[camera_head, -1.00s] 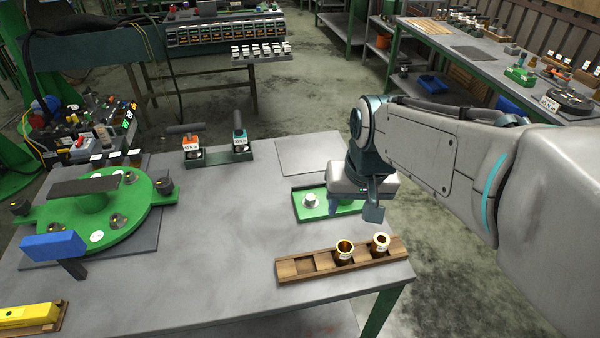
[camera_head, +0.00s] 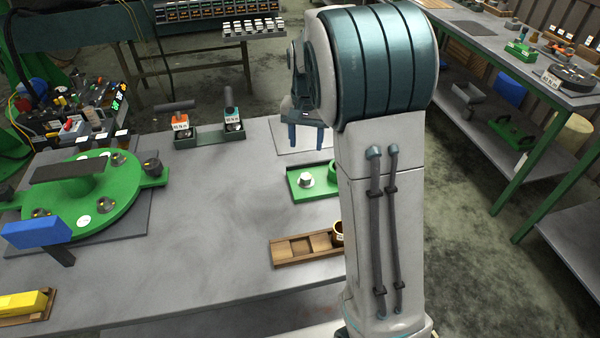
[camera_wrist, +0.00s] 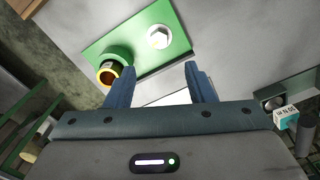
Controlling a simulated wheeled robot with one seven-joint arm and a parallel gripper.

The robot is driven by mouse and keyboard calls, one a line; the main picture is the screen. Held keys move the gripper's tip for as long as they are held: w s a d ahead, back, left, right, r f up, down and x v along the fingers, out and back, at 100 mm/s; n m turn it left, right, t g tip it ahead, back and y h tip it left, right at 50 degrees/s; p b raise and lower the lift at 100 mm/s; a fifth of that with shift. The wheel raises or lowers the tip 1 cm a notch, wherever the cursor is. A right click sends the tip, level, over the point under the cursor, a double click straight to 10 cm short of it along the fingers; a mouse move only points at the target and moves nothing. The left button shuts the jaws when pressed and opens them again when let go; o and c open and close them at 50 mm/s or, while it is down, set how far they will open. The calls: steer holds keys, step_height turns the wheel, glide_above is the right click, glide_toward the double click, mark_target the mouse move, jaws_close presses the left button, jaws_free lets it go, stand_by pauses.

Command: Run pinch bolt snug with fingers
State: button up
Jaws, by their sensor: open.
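A white hex bolt head (camera_head: 306,180) stands up from a green fixture plate (camera_head: 299,194) on the table. In the wrist view the bolt head (camera_wrist: 158,37) lies beyond my fingertips, apart from them. A green clamp collar (camera_wrist: 112,62) with a brass sleeve (camera_wrist: 107,76) in it stands on the same plate; in the head view my arm partly hides the collar (camera_head: 334,172). My gripper (camera_head: 306,142) points down past the far side of the plate. Its two blue fingers (camera_wrist: 160,72) are spread with nothing between them.
A wooden tray (camera_head: 285,249) with a brass sleeve (camera_head: 338,232) sits in front of the plate, its right end hidden by my arm. A holder with two handled tools (camera_head: 208,137) stands left of my gripper. The table middle is clear.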

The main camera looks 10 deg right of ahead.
mark_target(306, 176)
step_height(306, 176, down, 12)
steer(key=shift+d+f+p, duration=0.1)
steer(key=shift+p, duration=0.2)
steer(key=c, duration=1)
steer(key=shift+m, duration=1.5)
steer(key=o, duration=1)
